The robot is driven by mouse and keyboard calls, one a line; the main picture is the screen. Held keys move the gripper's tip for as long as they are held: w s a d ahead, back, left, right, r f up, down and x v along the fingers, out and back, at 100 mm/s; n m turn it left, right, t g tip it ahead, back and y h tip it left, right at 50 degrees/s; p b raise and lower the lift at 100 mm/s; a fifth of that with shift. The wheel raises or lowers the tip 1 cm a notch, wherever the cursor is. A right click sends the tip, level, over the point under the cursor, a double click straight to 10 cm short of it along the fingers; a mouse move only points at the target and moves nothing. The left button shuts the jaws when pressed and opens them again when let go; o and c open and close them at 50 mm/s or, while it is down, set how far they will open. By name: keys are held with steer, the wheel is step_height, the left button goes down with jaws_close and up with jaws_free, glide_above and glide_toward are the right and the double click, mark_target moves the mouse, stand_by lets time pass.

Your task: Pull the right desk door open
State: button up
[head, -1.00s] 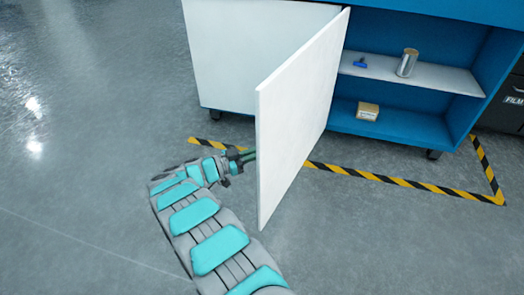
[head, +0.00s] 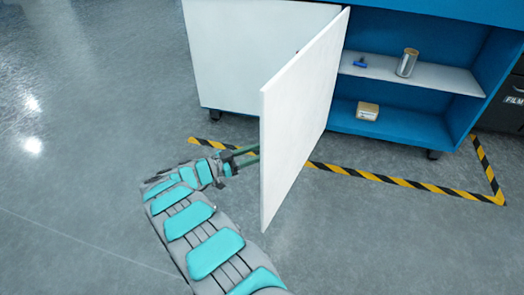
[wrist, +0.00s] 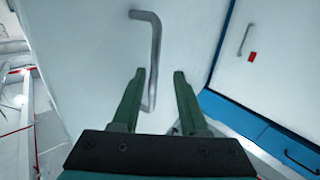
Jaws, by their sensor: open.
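The right desk door (head: 300,120) is a white panel standing wide open, swung out from the blue desk toward me. Its bare inner face shows in the head view. In the wrist view its outer face (wrist: 85,60) carries a grey bar handle (wrist: 155,55). My gripper (wrist: 160,73) is open, with its two green fingers pointing at that face. The lower part of the handle shows between the fingers, nearer the left one; I cannot tell whether they touch. In the head view the gripper (head: 240,159) is left of the door, its fingertips hidden behind the panel.
The closed left door (head: 250,50) has its own handle (wrist: 244,40) and a red tag. The open compartment holds a metal can (head: 407,63), a small blue item (head: 360,63) and a box (head: 368,111). Striped tape (head: 400,182) marks the floor. Floor at left is clear.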

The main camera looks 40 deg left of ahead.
steer(key=v, duration=0.5)
steer(key=shift+s+a, duration=0.15)
steer(key=shift+s, duration=0.15)
